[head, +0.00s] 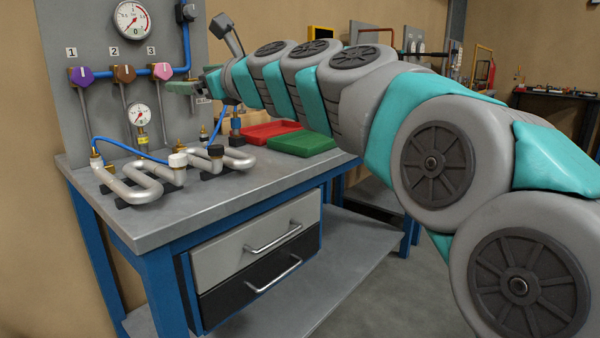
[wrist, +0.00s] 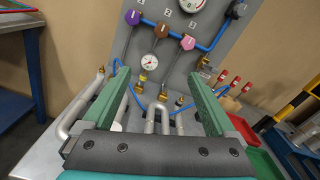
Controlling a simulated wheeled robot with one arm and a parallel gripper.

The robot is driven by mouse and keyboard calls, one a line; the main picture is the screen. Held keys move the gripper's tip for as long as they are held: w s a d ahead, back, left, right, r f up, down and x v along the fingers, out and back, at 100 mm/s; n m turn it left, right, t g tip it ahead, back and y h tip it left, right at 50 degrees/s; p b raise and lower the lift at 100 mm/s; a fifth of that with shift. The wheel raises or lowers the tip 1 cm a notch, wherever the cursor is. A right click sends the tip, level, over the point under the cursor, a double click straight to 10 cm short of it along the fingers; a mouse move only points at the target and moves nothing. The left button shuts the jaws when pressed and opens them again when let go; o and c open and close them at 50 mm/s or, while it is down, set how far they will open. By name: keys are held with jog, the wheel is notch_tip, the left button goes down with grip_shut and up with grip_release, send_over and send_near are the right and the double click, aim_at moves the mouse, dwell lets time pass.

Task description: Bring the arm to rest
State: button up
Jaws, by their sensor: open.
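My arm (head: 360,85) reaches in from the right over the workbench (head: 140,225) in the head view. My gripper (head: 185,88) is at the panel, close to the pink knob (head: 162,71) in that picture. In the wrist view the two green fingers of my gripper (wrist: 155,100) stand wide apart with nothing between their tips. The serpentine coil (head: 140,188) of grey pipe lies on the bench below; part of it shows between the fingers in the wrist view (wrist: 158,120).
The panel (head: 95,105) carries purple (head: 81,75), brown (head: 124,74) and pink knobs, and gauges (head: 133,20). A blue hose (head: 130,152) runs to the coil. Red (head: 268,131) and green (head: 301,143) trays sit at the bench's right. Drawers (head: 255,245) are shut.

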jog(key=s+d+f+n+g+h, duration=0.2)
jog(key=s+d+f+n, duration=0.25)
jog(key=f, duration=0.55)
jog(key=s+d+f+n+g+h, duration=0.25)
jog(key=s+d+f+n, duration=0.2)
jog(key=f, duration=0.45)
jog(key=s+d+f+n+g+h, duration=0.2)
jog(key=s+d+f+n, duration=0.25)
jog(key=f, duration=0.55)
jog(key=s+d+f+n+g+h, duration=0.3)
jog(key=s+d+f, duration=0.6)
jog(key=s, duration=0.4)
jog(key=s+d+f+n+g+h, duration=0.3)
jog(key=s+d+f+n, duration=0.3)
jog(key=s+d+f, duration=0.3)
jog(key=s+d+h, duration=0.1)
jog(key=s+d, duration=0.1)
jog(key=s, duration=0.1)
jog(key=shift+s+f+g, duration=0.2)
jog(key=shift+s+g, duration=0.15)
